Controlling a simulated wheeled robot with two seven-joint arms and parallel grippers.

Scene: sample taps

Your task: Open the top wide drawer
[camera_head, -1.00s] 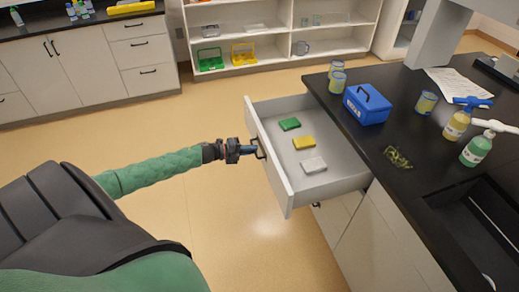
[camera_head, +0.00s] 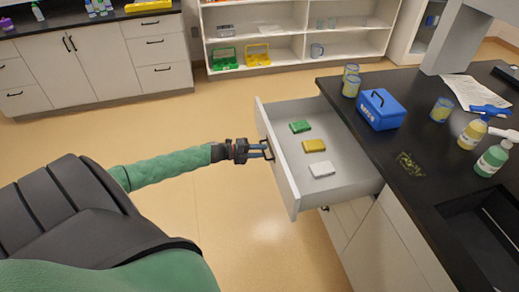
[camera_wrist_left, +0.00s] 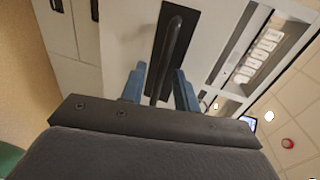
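The top wide drawer (camera_head: 288,189) is pulled far out from under the black counter, and its inside shows from above. Its dark bar handle (camera_head: 266,149) is on the front panel. My left gripper (camera_head: 262,150) is at this handle, with its two blue fingers apart. In the left wrist view the handle (camera_wrist_left: 172,50) passes between the spread fingers (camera_wrist_left: 160,88), with gaps visible beside it. Whether either finger touches the handle is unclear. My right gripper is not in view.
The drawer holds a green block (camera_head: 300,127), a yellow block (camera_head: 314,146) and a white block (camera_head: 321,169). The counter (camera_head: 362,142) carries a blue box (camera_head: 376,109), jars, bottles and a sink. Open floor (camera_head: 225,110) lies left of the drawer.

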